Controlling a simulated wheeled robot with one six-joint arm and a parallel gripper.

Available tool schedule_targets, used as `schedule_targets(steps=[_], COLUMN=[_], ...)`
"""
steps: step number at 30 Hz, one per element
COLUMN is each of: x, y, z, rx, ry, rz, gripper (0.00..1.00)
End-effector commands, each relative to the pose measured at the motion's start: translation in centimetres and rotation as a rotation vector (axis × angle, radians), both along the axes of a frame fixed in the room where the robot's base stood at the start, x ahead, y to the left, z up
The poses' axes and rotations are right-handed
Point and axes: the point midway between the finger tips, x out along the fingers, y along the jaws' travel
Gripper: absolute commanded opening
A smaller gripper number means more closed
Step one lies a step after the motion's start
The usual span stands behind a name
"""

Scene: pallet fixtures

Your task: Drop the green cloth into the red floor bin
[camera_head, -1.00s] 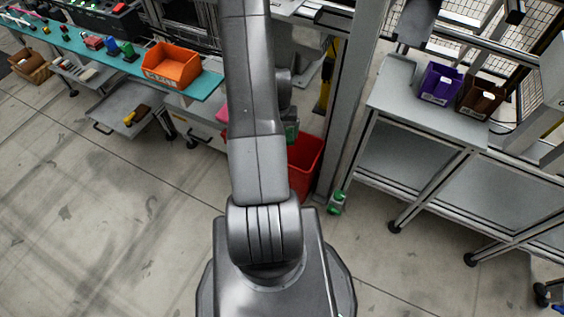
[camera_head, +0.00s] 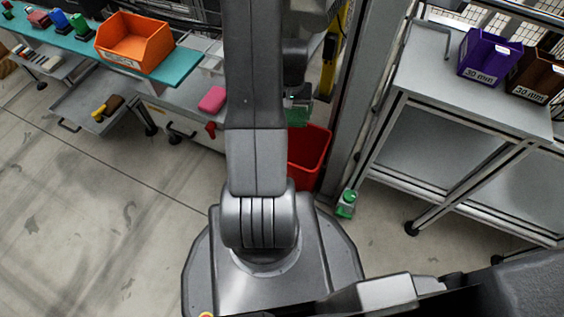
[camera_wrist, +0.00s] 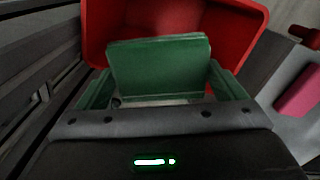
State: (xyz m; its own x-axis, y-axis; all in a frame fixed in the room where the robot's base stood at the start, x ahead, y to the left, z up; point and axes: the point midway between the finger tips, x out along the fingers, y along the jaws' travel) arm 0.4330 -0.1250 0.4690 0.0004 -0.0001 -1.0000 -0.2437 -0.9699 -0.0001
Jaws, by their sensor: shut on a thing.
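The green cloth (camera_wrist: 160,68) is a flat, folded-looking piece held in my gripper (camera_wrist: 162,88), which is shut on it. In the wrist view it stands in front of the open red floor bin (camera_wrist: 245,35) and hides part of its inside. In the head view the red bin (camera_head: 311,155) stands on the floor just right of my arm, which covers its left part. A bit of green (camera_head: 298,117) shows at the bin's upper edge; I cannot tell whether it is cloth or finger. My gripper is mostly hidden there.
A grey frame post (camera_head: 350,110) rises close to the bin's right. A small green-and-white item (camera_head: 346,203) sits at its foot. A pink block (camera_head: 213,99) lies on a shelf to the left. A grey bench (camera_head: 425,80) carries a purple bin (camera_head: 490,57). The floor at left is open.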

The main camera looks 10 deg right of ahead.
Motion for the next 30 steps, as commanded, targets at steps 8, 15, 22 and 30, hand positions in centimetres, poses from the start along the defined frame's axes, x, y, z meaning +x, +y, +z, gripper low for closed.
schedule_targets(steps=[8,15,22,30], x=[0.0,0.0,0.0,0.0], y=[0.0,0.0,0.0,0.0], z=[-3.8,-5.1,-4.9,-4.9], rx=[0.000,0.000,0.000,0.000], ry=[0.002,0.000,0.000,0.000], rz=[0.000,0.000,0.000,0.000], gripper=[0.72,0.72,0.92,1.00])
